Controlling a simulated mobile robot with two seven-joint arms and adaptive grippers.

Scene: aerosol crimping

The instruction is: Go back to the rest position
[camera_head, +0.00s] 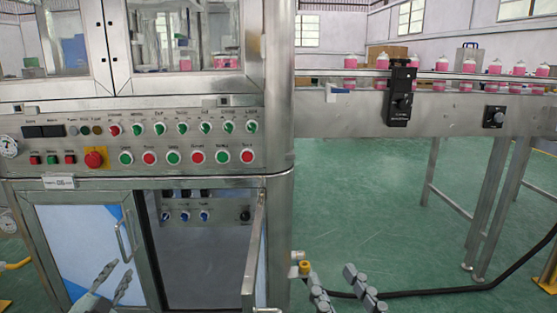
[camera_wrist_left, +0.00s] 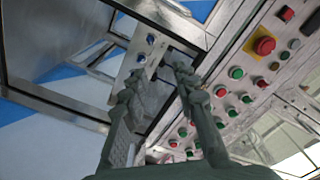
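My left gripper (camera_head: 115,279) is low in front of the closed lower-left cabinet door (camera_head: 80,245) of the machine. In the left wrist view, its two fingers (camera_wrist_left: 159,75) stand apart with nothing between them. My right gripper (camera_head: 327,271) is at the bottom middle of the head view, right of the machine's corner post. Its fingers are spread and empty. The steel machine carries a control panel (camera_head: 140,142) with rows of red and green buttons and a red emergency stop (camera_head: 95,158). Both grippers appear apart from the machine.
The lower-right cabinet door (camera_head: 254,250) stands open, sticking out and showing an inner knob panel (camera_head: 203,206). A conveyor (camera_head: 450,105) with several pink bottles (camera_head: 442,64) runs at right.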

